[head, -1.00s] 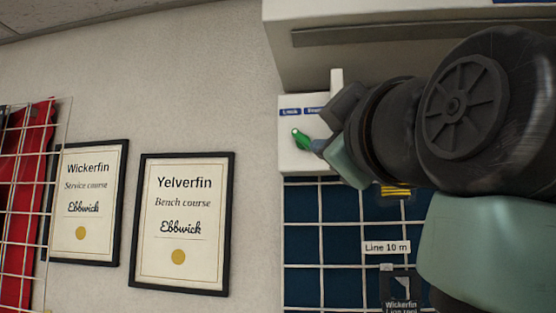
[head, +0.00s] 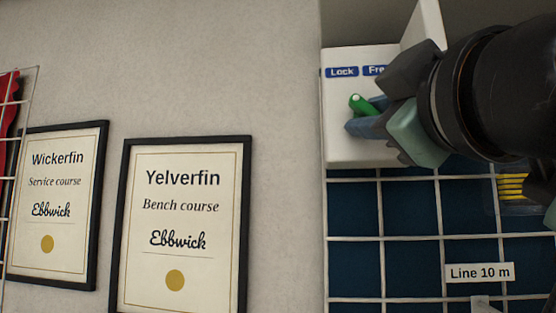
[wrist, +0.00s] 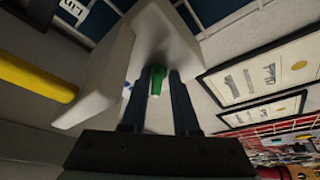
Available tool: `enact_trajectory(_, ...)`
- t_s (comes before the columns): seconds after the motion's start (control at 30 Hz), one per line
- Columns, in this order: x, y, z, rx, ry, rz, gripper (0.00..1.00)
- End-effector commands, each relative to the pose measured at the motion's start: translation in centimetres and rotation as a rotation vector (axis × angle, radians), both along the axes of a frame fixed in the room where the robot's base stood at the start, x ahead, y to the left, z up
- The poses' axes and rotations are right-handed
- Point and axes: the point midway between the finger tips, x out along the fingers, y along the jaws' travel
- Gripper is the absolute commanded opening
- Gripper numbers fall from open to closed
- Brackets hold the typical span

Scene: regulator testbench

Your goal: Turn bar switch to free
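The bar switch is a green bar (head: 362,105) on a white box (head: 350,150) on the wall. Its visible end leans up and left. A blue "Lock" label (head: 342,72) and a partly hidden "Free" label (head: 375,71) sit above it. My gripper (head: 358,128) is at the box front, its blue fingers just below and beside the bar in the head view. In the wrist view my gripper (wrist: 160,78) has its two fingers apart, with the green bar (wrist: 156,82) between them. I cannot tell whether either finger touches it. My wrist hides the box's right part.
A white panel (head: 424,35) juts out from the box beside my wrist. Below is a blue wall grid (head: 355,215) with a "Line 10 m" label (head: 480,272). A yellow cylinder (wrist: 35,77) shows in the wrist view. Framed certificates (head: 185,225) hang at left.

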Motion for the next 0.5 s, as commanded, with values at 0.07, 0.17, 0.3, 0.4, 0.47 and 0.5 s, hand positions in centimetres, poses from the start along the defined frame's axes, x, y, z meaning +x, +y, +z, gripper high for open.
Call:
enact_trajectory(0.07,-0.13,-0.07,0.14,0.0,-0.002,-0.001,0.29)
enact_trajectory(0.17,-0.15,-0.09,0.13,0.0,-0.001,0.0,0.29)
enact_trajectory(0.3,-0.15,-0.09,0.11,0.0,-0.001,0.0,0.29)
enact_trajectory(0.4,-0.14,-0.08,0.1,0.0,-0.001,-0.001,0.18)
enact_trajectory(0.47,-0.13,-0.09,0.1,0.0,-0.001,-0.001,0.07)
enact_trajectory(0.5,-0.13,-0.09,0.1,0.0,-0.001,-0.001,0.0)
